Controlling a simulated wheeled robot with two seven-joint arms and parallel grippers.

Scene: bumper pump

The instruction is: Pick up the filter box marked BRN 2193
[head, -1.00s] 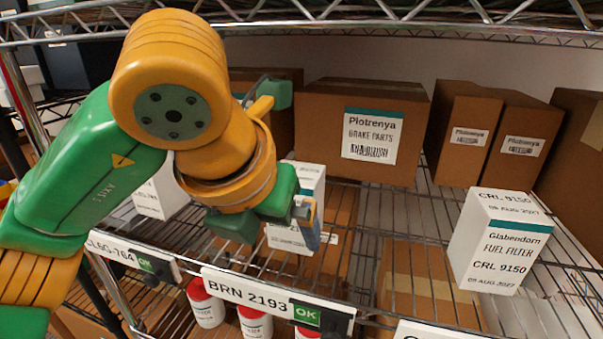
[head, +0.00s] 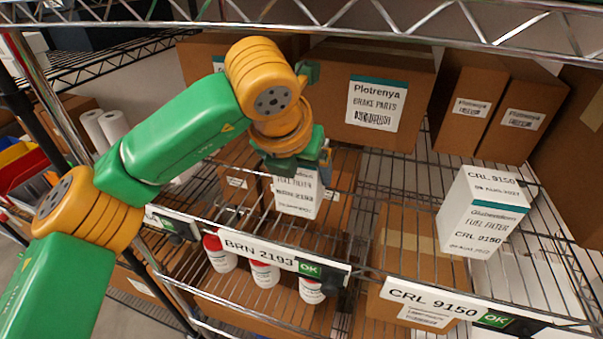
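A white filter box (head: 296,197) stands on the wire shelf behind the BRN 2193 shelf label (head: 258,252). Its lower front shows the words FUEL FILTER; its upper part is hidden by my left gripper, and I cannot read a BRN number on it. My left gripper (head: 298,166) is at the top of this box, with a finger showing at the box's right side. The wrist hides the other finger, so I cannot tell whether the gripper is open or shut on the box. My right gripper is not in view.
A white CRL 9150 box (head: 484,212) stands to the right on the same shelf. Brown cartons (head: 378,97) line the back. A wire shelf edge (head: 400,22) runs overhead. White bottles with red caps (head: 264,273) stand below. Bare wire shelf lies between the two white boxes.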

